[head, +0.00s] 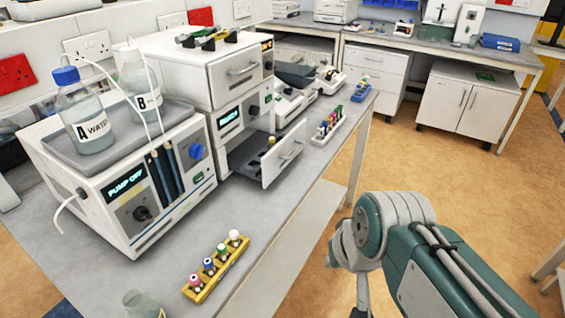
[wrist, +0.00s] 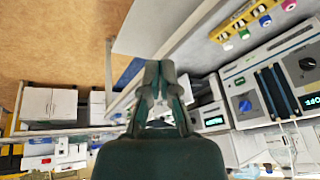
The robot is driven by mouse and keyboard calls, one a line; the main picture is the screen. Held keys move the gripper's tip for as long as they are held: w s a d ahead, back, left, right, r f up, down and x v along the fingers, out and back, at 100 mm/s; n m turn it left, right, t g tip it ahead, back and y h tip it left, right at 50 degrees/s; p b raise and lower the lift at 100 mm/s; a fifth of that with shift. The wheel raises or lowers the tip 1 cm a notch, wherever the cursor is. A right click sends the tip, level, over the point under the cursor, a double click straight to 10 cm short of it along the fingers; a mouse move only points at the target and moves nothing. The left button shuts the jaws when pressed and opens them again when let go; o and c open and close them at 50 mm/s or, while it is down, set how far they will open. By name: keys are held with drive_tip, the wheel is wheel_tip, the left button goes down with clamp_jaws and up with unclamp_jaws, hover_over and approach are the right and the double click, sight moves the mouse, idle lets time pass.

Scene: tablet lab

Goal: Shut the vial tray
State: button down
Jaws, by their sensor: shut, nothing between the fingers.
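In the head view my arm is at the lower right, off the bench's edge and apart from the tray. The gripper's fingers are not clear there. In the wrist view the tray is not clearly visible.
The pump unit (head: 130,190) with bottles A and B stands left of the stack. A yellow vial rack (head: 217,268) lies near the bench's front edge; a white vial rack (head: 328,126) stands beyond the tray. Open floor (head: 400,165) lies right of the bench.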

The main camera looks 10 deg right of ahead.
drive_tip(key=w+a+f+m+g+y, duration=0.3)
drive_tip(key=w+a+m+y, duration=0.1)
drive_tip(key=w+m, duration=0.15)
drive_tip(key=m+t+y, duration=0.9)
drive_tip(key=m+t, duration=0.1)
drive_tip(key=m, duration=0.9)
approach(272, 169)
drive_tip(key=x, duration=0.7)
drive_tip(key=shift+w+a, duration=0.25)
drive_tip(key=shift+w, duration=0.1)
